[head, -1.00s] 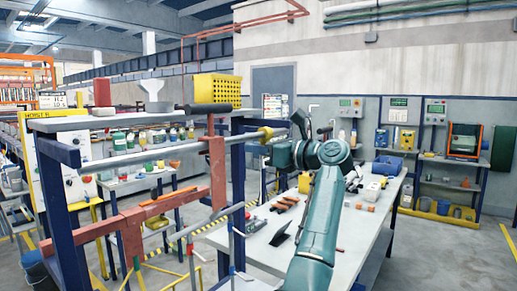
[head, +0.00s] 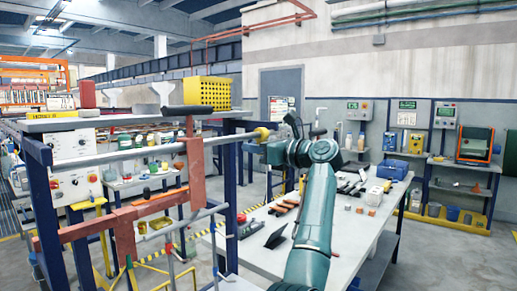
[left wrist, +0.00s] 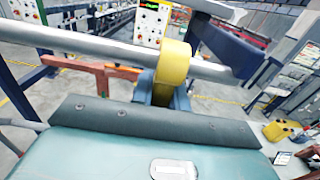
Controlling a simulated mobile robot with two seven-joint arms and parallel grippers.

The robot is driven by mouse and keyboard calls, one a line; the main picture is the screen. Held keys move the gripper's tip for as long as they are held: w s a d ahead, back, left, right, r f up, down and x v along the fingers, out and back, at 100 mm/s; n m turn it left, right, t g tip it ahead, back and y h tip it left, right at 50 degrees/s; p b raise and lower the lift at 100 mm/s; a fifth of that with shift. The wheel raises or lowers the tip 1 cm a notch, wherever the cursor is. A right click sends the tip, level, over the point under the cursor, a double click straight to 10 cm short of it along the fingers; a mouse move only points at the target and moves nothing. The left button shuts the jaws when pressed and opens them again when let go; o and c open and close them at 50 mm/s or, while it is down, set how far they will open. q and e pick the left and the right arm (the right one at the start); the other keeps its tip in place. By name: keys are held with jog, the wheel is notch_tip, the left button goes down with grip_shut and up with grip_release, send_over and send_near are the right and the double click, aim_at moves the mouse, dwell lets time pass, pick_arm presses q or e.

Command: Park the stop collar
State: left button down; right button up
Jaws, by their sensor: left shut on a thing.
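The yellow stop collar (head: 262,134) is a ring around the grey round rail (head: 140,153), near the rail's right end. In the left wrist view the collar (left wrist: 172,66) wraps the rail (left wrist: 95,46), with its lower part between my fingers. My left gripper (head: 271,150) is shut on the collar from the near side; its fingers (left wrist: 162,94) show just below the rail. A dark blue bracket (left wrist: 228,48) stands at the rail's right end. My right gripper is in neither view.
A red-brown hanger (head: 195,165) hangs on the rail left of the collar. The shelf above (head: 130,119) carries a yellow perforated box (head: 208,92) and a dark roller. A white workbench (head: 345,245) with tools stands at the right.

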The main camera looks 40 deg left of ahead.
pick_arm(q)
jog(key=shift+w+r, duration=0.1)
jog(key=shift+r, duration=0.1)
jog(key=c, duration=1.4)
grip_release()
jog(key=shift+w+f, duration=0.1)
jog(key=shift+f, duration=0.05)
jog(key=shift+o, duration=0.2)
jog(key=w+d+b, duration=0.1)
jog(key=d+b, duration=0.2)
jog(key=d, duration=1)
jog(key=shift+w, duration=0.15)
jog(key=shift+d, duration=0.1)
